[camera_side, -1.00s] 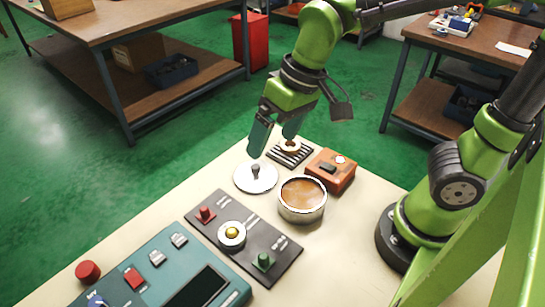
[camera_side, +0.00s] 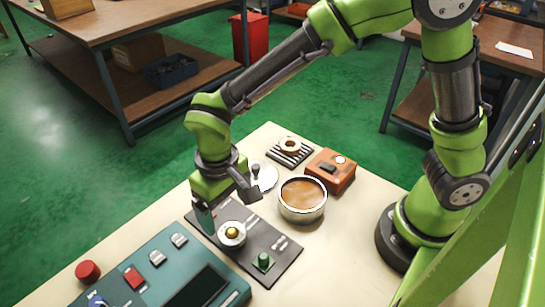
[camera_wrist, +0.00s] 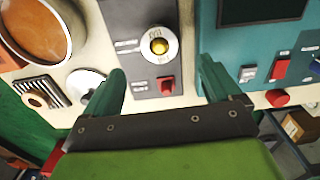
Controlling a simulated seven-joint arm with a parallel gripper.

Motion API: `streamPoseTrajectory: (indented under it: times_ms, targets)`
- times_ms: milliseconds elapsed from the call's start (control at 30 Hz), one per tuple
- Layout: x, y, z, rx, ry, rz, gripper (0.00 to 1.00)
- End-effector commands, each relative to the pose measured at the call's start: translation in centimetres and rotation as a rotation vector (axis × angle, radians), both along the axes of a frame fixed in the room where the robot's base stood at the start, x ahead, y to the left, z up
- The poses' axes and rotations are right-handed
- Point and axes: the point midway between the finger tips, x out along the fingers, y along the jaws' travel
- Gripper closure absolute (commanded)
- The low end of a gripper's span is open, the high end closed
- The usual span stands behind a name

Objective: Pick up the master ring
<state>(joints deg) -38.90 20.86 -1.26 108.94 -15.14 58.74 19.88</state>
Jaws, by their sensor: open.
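A pale metal ring (camera_side: 232,243) lies around a brass-coloured dome on a dark plate (camera_side: 246,259); I take it to be the master ring. In the wrist view the ring (camera_wrist: 173,46) is just beyond my fingertips, in line with the gap between them. My gripper (camera_side: 213,216) points down over the plate's far left end, beside the ring and apart from it. In the wrist view its fingers (camera_wrist: 161,70) are spread and empty, with a red knob (camera_wrist: 167,87) showing between them. One finger is mostly hidden in the side view.
A green knob (camera_side: 263,262) stands at the plate's near end. A round tin (camera_side: 302,211), an orange box (camera_side: 338,175), a white disc with a post (camera_side: 268,184) and a striped pad (camera_side: 303,156) bearing another ring (camera_side: 290,138) stand behind. A teal console (camera_side: 150,265) is front left.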

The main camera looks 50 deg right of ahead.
Motion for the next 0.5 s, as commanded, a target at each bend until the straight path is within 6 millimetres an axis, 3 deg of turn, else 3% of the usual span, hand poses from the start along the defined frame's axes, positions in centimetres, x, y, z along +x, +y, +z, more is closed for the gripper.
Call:
streamPoseTrajectory:
  times_ms: [100,333,500]
  targets:
    - [0.0,0.0,-1.6,-0.002,0.001,0.001,0.09]
    - [-0.1,-0.1,-3.3,-0.002,0.002,0.0,0.09]
    - [-0.3,-0.1,-6.0,-0.002,0.003,0.001,0.09]
